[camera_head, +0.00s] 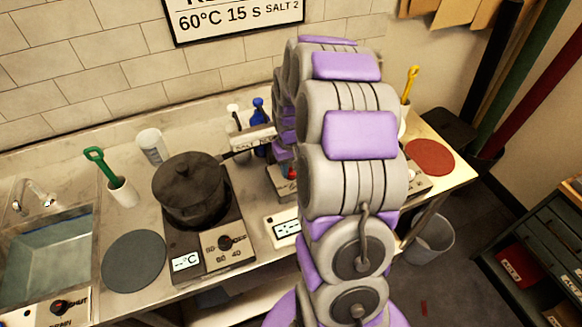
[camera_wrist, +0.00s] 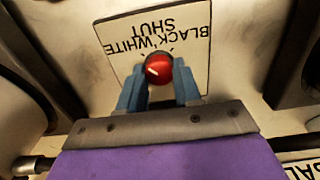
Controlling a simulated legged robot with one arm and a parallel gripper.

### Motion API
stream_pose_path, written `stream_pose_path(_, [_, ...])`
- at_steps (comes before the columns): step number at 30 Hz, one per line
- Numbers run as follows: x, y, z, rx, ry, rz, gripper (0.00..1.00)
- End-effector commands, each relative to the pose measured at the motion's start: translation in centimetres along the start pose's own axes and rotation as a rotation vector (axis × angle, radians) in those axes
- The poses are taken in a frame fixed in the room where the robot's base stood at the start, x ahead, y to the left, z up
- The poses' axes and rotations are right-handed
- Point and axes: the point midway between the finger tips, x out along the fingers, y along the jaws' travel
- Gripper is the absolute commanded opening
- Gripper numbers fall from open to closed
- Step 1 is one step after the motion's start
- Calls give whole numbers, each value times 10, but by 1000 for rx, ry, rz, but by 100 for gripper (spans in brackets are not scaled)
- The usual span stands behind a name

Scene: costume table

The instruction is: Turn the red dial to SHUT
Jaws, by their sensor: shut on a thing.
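The red dial (camera_wrist: 158,67) is in the wrist view, on a pale label plate (camera_wrist: 118,60) with the words BLACK, WHITE and SHUT, which read upside down there. My gripper (camera_wrist: 160,82) has its blue-grey fingers on both sides of the dial and is shut on it. A short white mark shows on the left part of the dial's face; I cannot tell exactly which word it points to.
A black pot (camera_head: 190,190) stands on a hot plate (camera_head: 207,262) left of my arm. A grey round mat (camera_head: 133,261), a white cup (camera_head: 121,191) and a sink (camera_head: 45,252) are further left. A red mat (camera_head: 430,158) lies at the right; a bin (camera_head: 430,238) stands below.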

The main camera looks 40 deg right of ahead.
Motion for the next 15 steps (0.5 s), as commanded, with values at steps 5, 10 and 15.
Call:
stream_pose_path(5, [0,0,0,8,0,0,3])
stream_pose_path(10, [-1,0,0,54,0,1,3])
stream_pose_path(15, [-2,1,0,154,2,2,3])
